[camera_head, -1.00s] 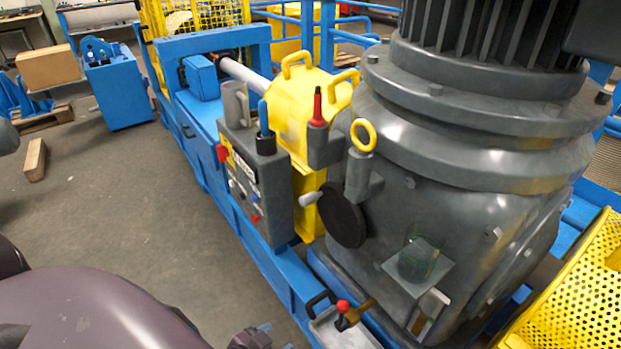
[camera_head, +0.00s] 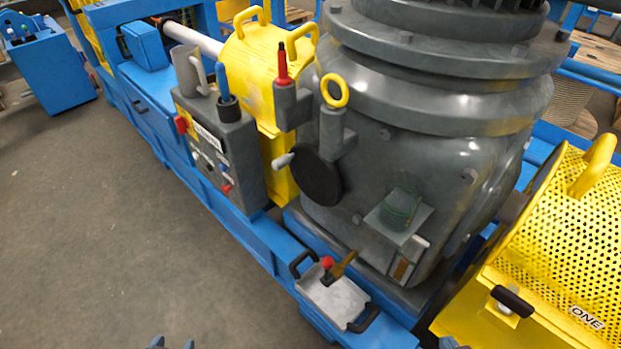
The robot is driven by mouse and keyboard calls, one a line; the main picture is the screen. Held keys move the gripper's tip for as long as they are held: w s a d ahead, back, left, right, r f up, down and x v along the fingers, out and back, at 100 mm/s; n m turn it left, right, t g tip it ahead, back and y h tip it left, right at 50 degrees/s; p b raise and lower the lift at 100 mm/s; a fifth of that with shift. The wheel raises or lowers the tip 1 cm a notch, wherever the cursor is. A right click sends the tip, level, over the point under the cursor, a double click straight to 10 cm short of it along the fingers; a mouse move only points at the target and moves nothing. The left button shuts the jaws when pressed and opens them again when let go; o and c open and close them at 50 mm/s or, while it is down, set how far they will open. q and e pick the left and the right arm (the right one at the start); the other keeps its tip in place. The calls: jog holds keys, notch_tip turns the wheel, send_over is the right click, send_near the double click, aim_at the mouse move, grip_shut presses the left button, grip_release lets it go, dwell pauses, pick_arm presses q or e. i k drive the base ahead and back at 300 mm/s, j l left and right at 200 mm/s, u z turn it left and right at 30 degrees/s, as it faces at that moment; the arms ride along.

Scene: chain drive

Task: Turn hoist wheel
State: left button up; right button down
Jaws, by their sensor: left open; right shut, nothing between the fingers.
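The hoist wheel appears to be the black disc (camera_head: 321,179) on the side of the big grey gear housing (camera_head: 440,180). It stands upright, and a pale handle (camera_head: 283,161) sticks out from it to the left. My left gripper (camera_head: 172,343) shows only its fingertips at the bottom edge, spread apart and empty, well below and left of the wheel. My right gripper (camera_head: 452,343) barely shows at the bottom edge, shut, below and right of the wheel. Neither gripper touches the wheel. Most of both grippers is out of view.
A grey control box (camera_head: 225,150) stands left of the wheel. A yellow eye-ring pin (camera_head: 335,90) and red-handled tool (camera_head: 281,62) sit above it. A metal tray (camera_head: 335,300) with black handles lies below. A perforated yellow guard (camera_head: 560,240) is at right. Floor at left is clear.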

aim_at(320, 180)
jog(key=j, duration=0.25)
jog(key=i+j+z, duration=0.25)
jog(key=j, duration=0.2)
jog(key=i+j+z, duration=0.1)
jog(key=i+j, duration=0.15)
jog(key=j, duration=0.1)
